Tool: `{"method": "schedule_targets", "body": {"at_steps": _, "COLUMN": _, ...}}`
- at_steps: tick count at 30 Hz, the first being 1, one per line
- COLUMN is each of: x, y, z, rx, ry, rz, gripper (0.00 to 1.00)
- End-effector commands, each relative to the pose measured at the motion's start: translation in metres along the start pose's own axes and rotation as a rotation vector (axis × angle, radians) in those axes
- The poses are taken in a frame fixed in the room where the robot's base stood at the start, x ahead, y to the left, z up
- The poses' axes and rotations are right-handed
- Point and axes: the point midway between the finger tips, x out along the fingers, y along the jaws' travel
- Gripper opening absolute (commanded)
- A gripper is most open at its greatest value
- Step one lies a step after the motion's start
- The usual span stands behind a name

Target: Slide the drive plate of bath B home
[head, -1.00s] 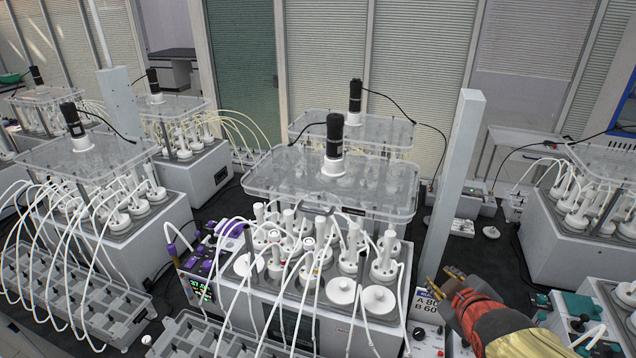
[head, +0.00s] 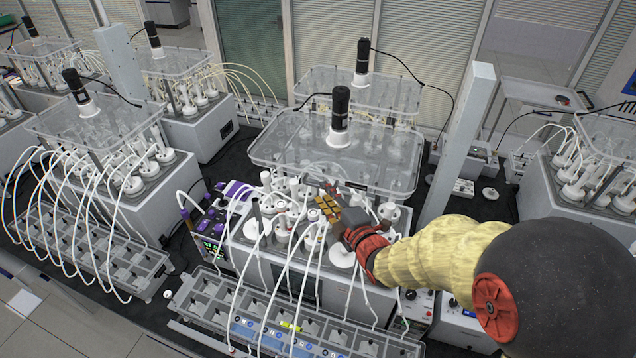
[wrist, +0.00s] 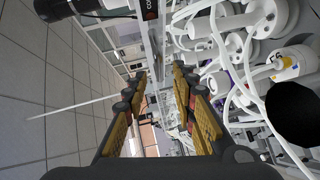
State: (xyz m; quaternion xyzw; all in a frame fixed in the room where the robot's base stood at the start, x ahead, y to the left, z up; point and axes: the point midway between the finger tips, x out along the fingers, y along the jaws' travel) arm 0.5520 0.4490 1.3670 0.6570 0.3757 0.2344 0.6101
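A clear drive plate (head: 285,150) with a black motor (head: 340,112) on top lies over the rear of the central bath (head: 240,243). White-capped vessels (head: 283,236) stand in front of the plate. No letter marking bath B is readable. My gripper (head: 326,206) is above these vessels, by the plate's front edge. In the wrist view its two gold-padded fingers (wrist: 160,85) are apart with nothing held between them. The labelled plate edge (wrist: 150,18) and motor (wrist: 65,8) are at the top there. I cannot tell whether a finger touches the plate.
White tubes (head: 290,290) arch from the vessels to a grey compartment rack (head: 210,292) in front. A tall grey post (head: 462,135) stands right of the plate. Another clear plate (head: 318,84) with a motor is close behind. More baths stand left and right.

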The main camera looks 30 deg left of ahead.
Motion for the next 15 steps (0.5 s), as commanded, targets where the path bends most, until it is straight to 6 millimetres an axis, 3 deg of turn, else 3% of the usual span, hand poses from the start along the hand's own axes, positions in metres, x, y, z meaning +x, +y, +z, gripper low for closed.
{"method": "schedule_targets", "body": {"at_steps": 6, "x": 0.03, "y": 0.001, "z": -0.001, "rx": 0.001, "ry": 0.001, "rz": -0.001, "gripper": 0.27}}
{"method": "schedule_targets", "body": {"at_steps": 15, "x": 0.051, "y": 0.0, "z": 0.0, "rx": 0.001, "ry": -0.001, "rz": -0.001, "gripper": 0.27}}
